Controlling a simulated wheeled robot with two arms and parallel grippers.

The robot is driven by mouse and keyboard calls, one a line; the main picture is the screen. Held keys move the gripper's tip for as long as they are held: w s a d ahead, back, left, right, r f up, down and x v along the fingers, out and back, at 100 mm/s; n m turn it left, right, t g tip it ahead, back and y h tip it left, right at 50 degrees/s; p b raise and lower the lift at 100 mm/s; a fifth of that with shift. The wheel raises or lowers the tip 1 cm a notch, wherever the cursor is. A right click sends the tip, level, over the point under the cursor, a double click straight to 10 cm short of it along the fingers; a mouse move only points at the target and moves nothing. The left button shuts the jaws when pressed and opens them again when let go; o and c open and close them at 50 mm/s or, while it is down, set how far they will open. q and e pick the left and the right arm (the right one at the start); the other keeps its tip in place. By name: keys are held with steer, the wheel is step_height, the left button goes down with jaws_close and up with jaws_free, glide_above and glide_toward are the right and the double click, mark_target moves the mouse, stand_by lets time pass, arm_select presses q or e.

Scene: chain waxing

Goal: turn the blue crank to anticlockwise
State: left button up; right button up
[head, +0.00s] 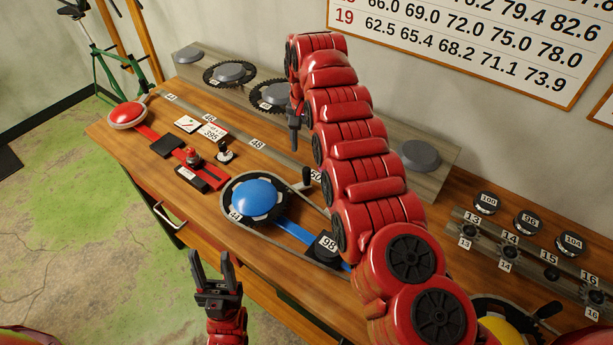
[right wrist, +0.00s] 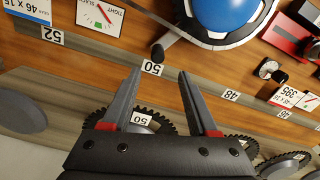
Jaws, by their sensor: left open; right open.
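The blue crank (head: 258,197) is a blue dome on a dark toothed ring marked 44, with a chain around it, on the wooden bench. Its short dark handle (head: 304,180) sticks out at the right of the ring. In the right wrist view the blue dome (right wrist: 226,12) is at the top, and the handle (right wrist: 163,47) lies just beyond the fingertips. My right gripper (right wrist: 158,76) is open and empty, apart from the handle. In the head view it (head: 295,130) is partly hidden by my arm. My left gripper (head: 209,258) is open and empty before the bench's front edge.
A blue bar joins the crank to a dark block marked 98 (head: 327,247). A red dome (head: 127,114) stands at the far left. Loose toothed rings (head: 229,73) lie on the raised back shelf. A yellow dome (head: 502,331) is at the lower right. My right arm covers the bench's middle.

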mark_target(306, 168)
steer(key=f, duration=0.1)
steer(key=f+p, duration=0.1)
steer(key=f, duration=0.1)
steer(key=f+p, duration=0.1)
steer(key=shift+s+d+f, duration=0.2)
steer(key=shift+s+f, duration=0.15)
steer(key=shift+f, duration=0.05)
step_height(306, 168, down, 5)
steer(key=shift+w+r, duration=0.1)
steer(key=shift+w, duration=0.05)
steer(key=shift+a+r, duration=0.1)
jaws_close()
stand_by(0.7)
